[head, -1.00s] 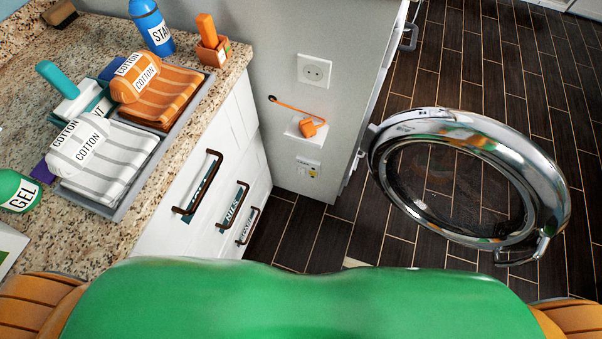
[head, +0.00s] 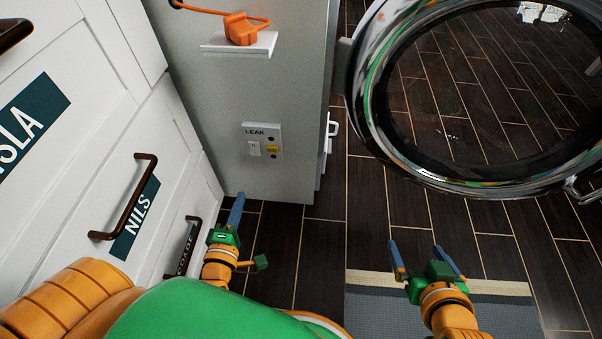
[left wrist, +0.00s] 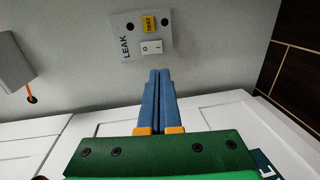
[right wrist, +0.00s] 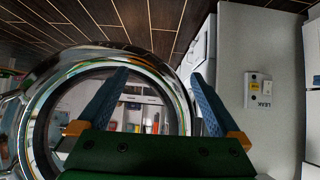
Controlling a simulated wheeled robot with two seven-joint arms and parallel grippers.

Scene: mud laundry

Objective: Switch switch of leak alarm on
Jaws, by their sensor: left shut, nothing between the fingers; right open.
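The leak alarm (head: 262,141) is a small white plate marked LEAK, low on the grey wall panel. It carries a white rocker switch (head: 254,149) and a yellow button. In the left wrist view the switch (left wrist: 152,47) shows O and I marks; I cannot tell which side is pressed. My left gripper (head: 239,196) is shut and empty, below the alarm; in the left wrist view its fingertips (left wrist: 160,72) are just short of the switch, with no contact visible. My right gripper (head: 416,247) is open and empty, low over the floor. The alarm (right wrist: 257,90) also shows in the right wrist view.
White drawers (head: 120,150) with brown handles stand close on the left. An open round chrome door (head: 365,90) takes up the upper right. An orange item (head: 240,30) sits on a small white shelf above the alarm. A grey mat (head: 380,310) lies on the dark floor.

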